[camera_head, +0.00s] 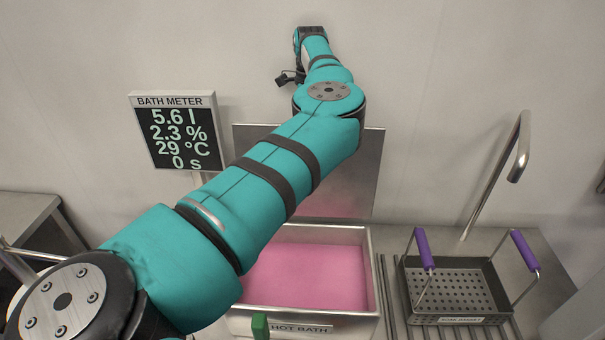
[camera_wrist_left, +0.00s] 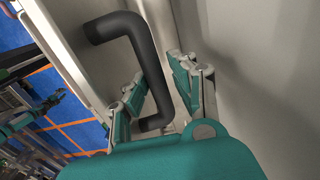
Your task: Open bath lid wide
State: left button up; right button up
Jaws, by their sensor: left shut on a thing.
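The bath lid (camera_head: 368,170) is a grey metal panel standing raised behind the hot bath (camera_head: 300,313), with the bath's pink liquid uncovered below. My left arm crosses in front and hides part of the lid and bath. In the left wrist view, a thick black bent handle (camera_wrist_left: 150,65) stands out from a pale metal panel. My left gripper (camera_wrist_left: 162,88) is shut on the handle, with one teal-and-grey finger on each side of it. I cannot make out its fingers in the head view. My right gripper is not in view.
A bath meter (camera_head: 177,131) reads 5.6 l, 2.3 %, 29 °C and 0 s. A perforated basket (camera_head: 455,290) with purple-gripped handles stands right of the bath. A bent metal spout (camera_head: 520,150) rises behind it. A green lever (camera_head: 260,326) is at the bath's front.

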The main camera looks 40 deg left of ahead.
pick_arm(q)
jog(key=o, duration=0.5)
jog(key=shift+o, duration=1.1)
jog(key=shift+w+a+f, duration=0.2)
notch_tip(320, 180, up, 6)
jog(key=p, duration=0.4)
